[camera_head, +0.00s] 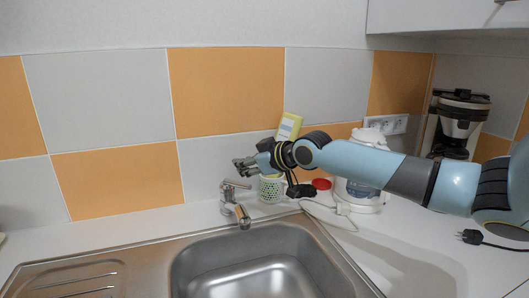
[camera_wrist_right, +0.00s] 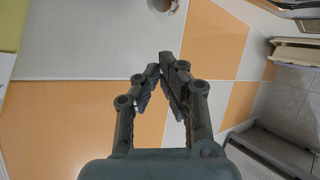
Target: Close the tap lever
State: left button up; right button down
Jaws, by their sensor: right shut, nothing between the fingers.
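The chrome tap (camera_head: 227,200) stands behind the sink, with its spout tip pointing toward the basin. Its lever (camera_head: 237,184) sticks out to the right near the top of the tap body. My right gripper (camera_head: 240,165) reaches in from the right and is just above the lever, apparently apart from it; the exact depth gap is hard to tell. In the right wrist view its fingers (camera_wrist_right: 161,62) converge at the tips with nothing between them. The tap is not clearly seen in that view. My left gripper is not in view.
The steel sink (camera_head: 185,262) lies in front of the tap. A patterned white cup (camera_head: 270,190) and a yellow bottle (camera_head: 289,127) stand close to my right gripper. A white kettle (camera_head: 358,195), red lid (camera_head: 321,184) and coffee maker (camera_head: 461,120) are further right.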

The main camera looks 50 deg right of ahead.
pick_arm(q)
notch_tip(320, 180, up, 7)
jog(key=p, duration=0.6)
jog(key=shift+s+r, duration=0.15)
pick_arm(e)
jog(key=v, duration=1)
jog(key=shift+s+a, duration=0.1)
